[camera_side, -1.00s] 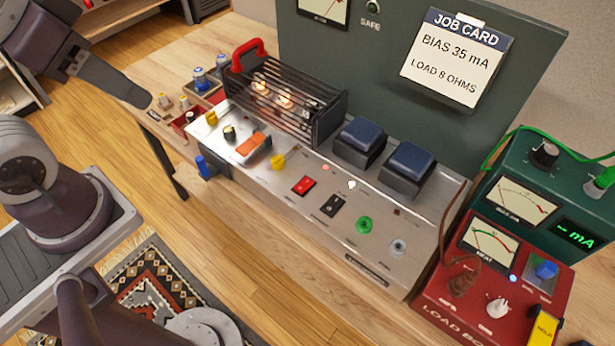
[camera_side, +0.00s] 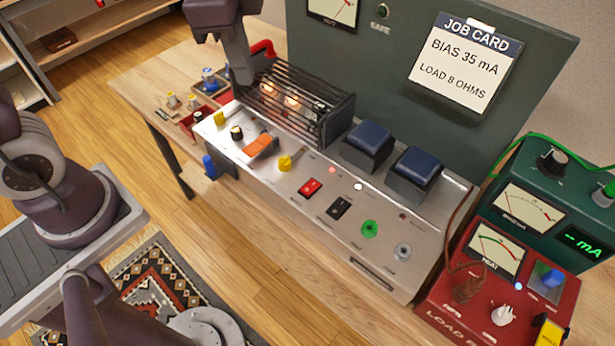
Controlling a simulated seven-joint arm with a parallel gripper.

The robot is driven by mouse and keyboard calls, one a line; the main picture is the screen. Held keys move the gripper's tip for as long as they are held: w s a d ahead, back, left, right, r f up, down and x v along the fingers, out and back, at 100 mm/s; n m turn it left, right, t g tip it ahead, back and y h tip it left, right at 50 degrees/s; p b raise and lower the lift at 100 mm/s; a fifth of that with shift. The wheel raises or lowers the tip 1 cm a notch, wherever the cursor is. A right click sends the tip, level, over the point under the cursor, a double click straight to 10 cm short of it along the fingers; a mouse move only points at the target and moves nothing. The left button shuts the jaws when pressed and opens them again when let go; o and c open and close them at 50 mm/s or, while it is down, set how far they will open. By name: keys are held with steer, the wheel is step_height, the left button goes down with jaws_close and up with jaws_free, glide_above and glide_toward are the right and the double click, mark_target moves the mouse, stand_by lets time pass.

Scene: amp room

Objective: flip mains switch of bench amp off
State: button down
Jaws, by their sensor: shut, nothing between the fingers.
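The bench amp (camera_side: 290,210) is a silver metal chassis along the front of the wooden bench. Its sloping front panel carries a red rocker switch (camera_side: 310,188) and a black rocker switch (camera_side: 340,208) beside it. Their labels are too small to read. A small red lamp (camera_side: 332,170) glows above the red switch, and a white lamp (camera_side: 358,187) sits to its right. My gripper (camera_side: 243,80) is shut and empty. It points down at the left end of the tube cage, behind the panel and well up-left of the red switch. I cannot tell whether it touches the cage.
The black tube cage (camera_side: 330,125) has glowing tubes and a red handle behind. Two blue-topped transformers (camera_side: 368,140) stand right of it. A red load box (camera_side: 500,280) stands at right.

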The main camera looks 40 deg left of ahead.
mark_target(305, 190)
steer(key=w+d+f+m+g, duration=0.1)
steer(key=w+d+f+m, duration=0.2)
steer(key=f, duration=0.3)
steer(key=w+d+f+m+g, duration=0.2)
steer(key=w+d+f+m, duration=0.2)
steer(key=f, duration=0.2)
steer(key=shift+m, duration=0.3)
steer(key=shift+w+d, duration=0.1)
steer(key=f, duration=0.4)
steer(key=s+f, duration=0.1)
steer(key=f, duration=0.9)
steer(key=shift+s, duration=0.35)
steer(key=shift+s+f, duration=0.25)
steer(key=shift+f, duration=0.1)
